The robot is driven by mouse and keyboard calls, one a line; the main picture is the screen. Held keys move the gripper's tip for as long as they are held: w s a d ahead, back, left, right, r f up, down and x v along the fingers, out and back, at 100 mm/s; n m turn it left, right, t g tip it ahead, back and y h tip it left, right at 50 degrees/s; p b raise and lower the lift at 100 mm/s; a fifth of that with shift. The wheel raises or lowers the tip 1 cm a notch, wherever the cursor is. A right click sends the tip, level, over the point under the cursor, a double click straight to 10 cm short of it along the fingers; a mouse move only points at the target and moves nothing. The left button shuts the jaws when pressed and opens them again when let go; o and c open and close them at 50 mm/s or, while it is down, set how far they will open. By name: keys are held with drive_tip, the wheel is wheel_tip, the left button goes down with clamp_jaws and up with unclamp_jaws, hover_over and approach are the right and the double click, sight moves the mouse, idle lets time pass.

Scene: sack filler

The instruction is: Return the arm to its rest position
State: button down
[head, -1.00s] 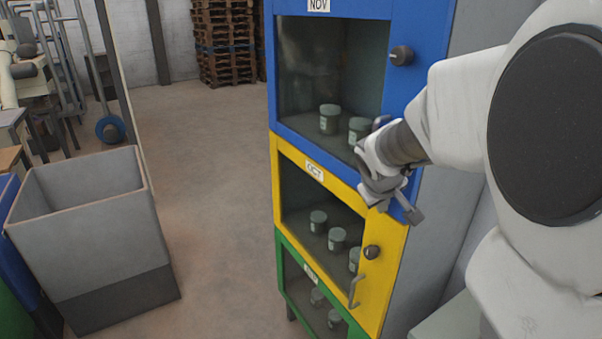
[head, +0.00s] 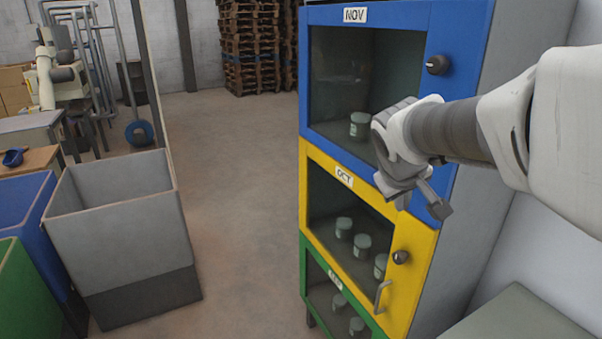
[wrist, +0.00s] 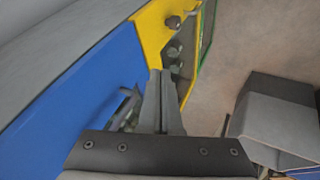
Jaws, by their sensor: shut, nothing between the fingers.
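My gripper (head: 438,204) is in front of the blue NOV cabinet door (head: 408,70), over its lower right part. In the wrist view my gripper (wrist: 161,76) has its two grey fingers together, with nothing between them. The blue door looks closed, and its handle (wrist: 127,104) stands just left of the fingers in the wrist view. I cannot tell the exact gap between fingers and handle. My arm reaches in from the right of the head view and hides part of the blue door and its window.
Below are the yellow OCT door (head: 417,255) and a green door (head: 306,262), with jars behind the windows. A grey bin (head: 125,235) stands left, beside a blue bin (head: 30,215). Stacked pallets (head: 258,50) are at the back. The floor between bin and cabinet is clear.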

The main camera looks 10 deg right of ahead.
drive_tip(key=s+a+f+y, duration=0.1)
drive_tip(key=s+a+y, duration=0.1)
drive_tip(key=s+a, duration=0.5)
drive_tip(key=s+a+f+m+y, duration=0.1)
drive_tip(key=s+a+f+y, duration=0.1)
drive_tip(key=s+a, duration=0.5)
drive_tip(key=s, duration=0.3)
drive_tip(key=shift+s+y, duration=0.25)
drive_tip(key=shift+y, duration=0.05)
